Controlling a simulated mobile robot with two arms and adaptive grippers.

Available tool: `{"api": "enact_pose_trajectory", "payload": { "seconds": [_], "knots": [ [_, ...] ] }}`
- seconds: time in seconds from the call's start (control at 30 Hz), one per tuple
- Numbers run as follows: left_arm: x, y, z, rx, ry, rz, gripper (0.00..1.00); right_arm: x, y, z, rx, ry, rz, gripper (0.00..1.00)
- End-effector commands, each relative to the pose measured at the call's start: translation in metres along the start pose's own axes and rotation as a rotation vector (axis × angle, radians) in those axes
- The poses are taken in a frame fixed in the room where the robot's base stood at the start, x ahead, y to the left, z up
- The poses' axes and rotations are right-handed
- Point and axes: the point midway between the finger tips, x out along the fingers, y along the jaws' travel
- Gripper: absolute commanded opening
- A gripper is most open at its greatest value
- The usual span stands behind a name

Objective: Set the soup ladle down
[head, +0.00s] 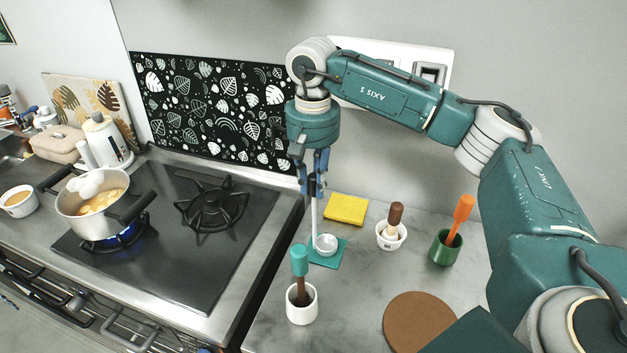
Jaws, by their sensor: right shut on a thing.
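My right gripper (314,184) points down above the counter right of the stove. It is shut on the upper part of the soup ladle (315,222), which hangs upright with its pale bowl (326,243) at the bottom. The bowl is over a small teal square mat (328,255). I cannot tell whether the bowl touches the mat. My left gripper is not in view.
A white cup with a teal-topped tool (301,305) stands in front of the mat. A yellow cloth (345,209), a white mortar (391,238), a green cup (445,249) and a brown round board (419,322) are nearby. A pot (93,218) sits over a lit blue flame.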

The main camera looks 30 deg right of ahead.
Motion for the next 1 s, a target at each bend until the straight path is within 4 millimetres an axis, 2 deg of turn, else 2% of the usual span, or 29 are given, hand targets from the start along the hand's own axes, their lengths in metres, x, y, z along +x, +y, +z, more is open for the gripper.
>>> {"api": "enact_pose_trajectory", "payload": {
  "seconds": [0.1,0.13,0.2,0.47,0.63,0.77,1.0],
  "knots": [
    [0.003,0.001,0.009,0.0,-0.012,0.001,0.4,0.004,0.0,0.0,0.0,0.0,0.0,0.0],
    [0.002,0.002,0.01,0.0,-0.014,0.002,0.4,0.002,0.0,0.0,0.0,0.0,0.0,0.26],
    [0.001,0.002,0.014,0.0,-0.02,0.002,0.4,0.002,0.0,0.0,0.0,0.0,0.0,0.39],
    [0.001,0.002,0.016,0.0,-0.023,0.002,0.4,0.002,0.0,0.0,0.0,0.0,0.0,0.39],
    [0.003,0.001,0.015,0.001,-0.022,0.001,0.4,-0.009,-0.001,-0.001,0.0,0.004,-0.003,0.39],
    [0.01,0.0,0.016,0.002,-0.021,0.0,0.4,-0.032,-0.001,-0.001,0.0,0.005,-0.003,0.39],
    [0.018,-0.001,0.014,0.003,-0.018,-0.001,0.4,-0.085,-0.001,-0.001,-0.001,0.004,-0.002,0.39]
  ]
}}
